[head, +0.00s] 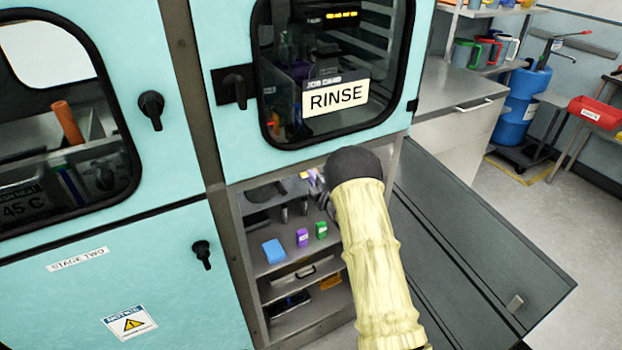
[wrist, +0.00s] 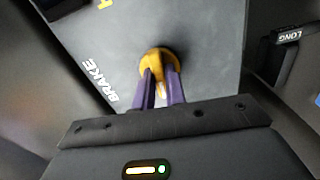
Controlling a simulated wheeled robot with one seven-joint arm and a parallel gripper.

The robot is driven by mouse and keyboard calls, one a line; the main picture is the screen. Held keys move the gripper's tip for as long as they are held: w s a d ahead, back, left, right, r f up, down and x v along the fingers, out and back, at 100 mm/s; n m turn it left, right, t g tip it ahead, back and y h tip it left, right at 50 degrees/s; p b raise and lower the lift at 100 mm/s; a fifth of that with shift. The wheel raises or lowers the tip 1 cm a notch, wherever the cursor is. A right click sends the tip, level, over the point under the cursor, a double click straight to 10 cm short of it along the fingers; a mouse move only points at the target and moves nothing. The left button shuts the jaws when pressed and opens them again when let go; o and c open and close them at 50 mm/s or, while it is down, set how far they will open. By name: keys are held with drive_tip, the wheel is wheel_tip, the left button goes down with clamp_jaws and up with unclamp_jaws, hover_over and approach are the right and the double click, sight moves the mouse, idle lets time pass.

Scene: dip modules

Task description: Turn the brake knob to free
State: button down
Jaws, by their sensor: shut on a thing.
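The brake knob (wrist: 158,57) is yellow-orange and sits on a grey panel (wrist: 215,45) in the wrist view. The white word BRAKE (wrist: 100,82) is printed to its left. My gripper (wrist: 160,85) has its two purple fingers on either side of the knob, shut on it. A pale mark shows on the knob between the fingers. A yellow letter, cut off by the frame, is at the top edge; I cannot read which setting the knob points to. In the head view my arm reaches into the open lower bay and hides the knob.
The bay's shelves hold a blue block (head: 274,251), a purple block (head: 302,237) and a green block (head: 321,230). The open grey door (head: 470,250) hangs to the right of my arm. A part marked LONG (wrist: 287,37) is right of the panel. A RINSE card (head: 336,97) is above.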

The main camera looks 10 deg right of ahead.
drive_tip(key=m+b, duration=0.2)
drive_tip(key=m, duration=0.3)
drive_tip(key=m+b, duration=0.3)
drive_tip(key=m, duration=0.3)
drive_tip(key=m+b, duration=0.2)
drive_tip(key=m, duration=0.4)
drive_tip(key=shift+d+f+b, duration=0.15)
drive_tip(key=shift+f+b, duration=0.15)
drive_tip(key=shift+b, duration=0.1)
drive_tip(key=shift+s, duration=0.1)
drive_tip(key=c, duration=1.7)
unclamp_jaws()
drive_tip(key=shift+o, duration=1.3)
drive_tip(key=shift+r, duration=0.15)
drive_tip(key=b+v, duration=0.1)
drive_tip(key=v, duration=1.6)
drive_tip(key=shift+s, duration=0.15)
drive_tip(key=shift+r, duration=0.1)
